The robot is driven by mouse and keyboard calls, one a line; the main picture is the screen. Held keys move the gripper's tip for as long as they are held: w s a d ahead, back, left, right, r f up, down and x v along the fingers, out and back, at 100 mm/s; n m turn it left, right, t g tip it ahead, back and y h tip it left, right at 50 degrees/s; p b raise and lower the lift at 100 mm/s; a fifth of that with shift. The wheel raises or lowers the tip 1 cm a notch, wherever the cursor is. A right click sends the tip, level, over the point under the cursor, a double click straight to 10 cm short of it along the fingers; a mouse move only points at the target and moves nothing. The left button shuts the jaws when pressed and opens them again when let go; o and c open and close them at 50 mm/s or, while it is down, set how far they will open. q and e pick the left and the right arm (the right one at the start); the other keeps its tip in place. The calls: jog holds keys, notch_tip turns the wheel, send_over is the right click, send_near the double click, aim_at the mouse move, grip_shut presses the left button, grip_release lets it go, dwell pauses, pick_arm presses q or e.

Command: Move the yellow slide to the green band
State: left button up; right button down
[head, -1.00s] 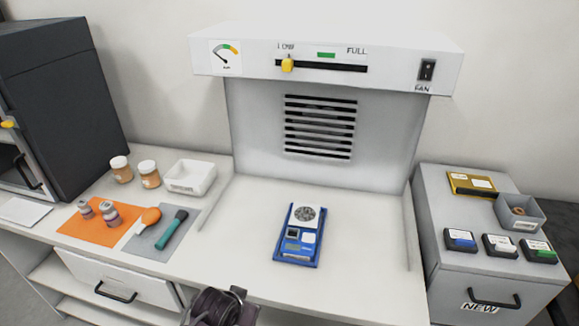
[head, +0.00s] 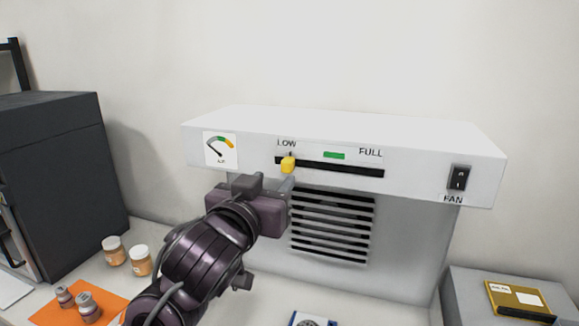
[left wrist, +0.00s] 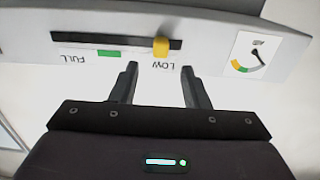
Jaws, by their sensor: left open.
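The yellow slide (head: 288,164) sits at the LOW end of the black slot (head: 340,170) on the white hood's front. The green band (head: 334,155) is a short mark above the slot, to the right of the slide. My left gripper (head: 287,186) is raised just below the slide, open and empty. In the left wrist view, which shows the panel upside down, the slide (left wrist: 161,46) lies ahead of the fingertips (left wrist: 159,68) and between their lines, apart from both. The green band (left wrist: 109,53) is to its left there. My right gripper is not in view.
A gauge (head: 220,149) is at the panel's left, its needle away from the green part. A black fan switch (head: 459,178) is at the right. A vent (head: 333,225) lies below the slot. Jars (head: 140,260) stand on the table at lower left.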

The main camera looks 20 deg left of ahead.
aim_at(285, 167)
pick_arm(q)
jog(key=w, duration=0.1)
jog(key=w+p, duration=0.1)
jog(key=w, duration=0.1)
jog(key=shift+w+r, duration=0.15)
jog(key=shift+r, duration=0.15)
jog(key=w, duration=0.1)
jog(key=w+p, duration=0.1)
jog(key=shift+w+f, duration=0.2)
jog(key=shift+w, duration=0.4)
jog(key=shift+f, duration=0.1)
jog(key=c, duration=0.3)
grip_shut()
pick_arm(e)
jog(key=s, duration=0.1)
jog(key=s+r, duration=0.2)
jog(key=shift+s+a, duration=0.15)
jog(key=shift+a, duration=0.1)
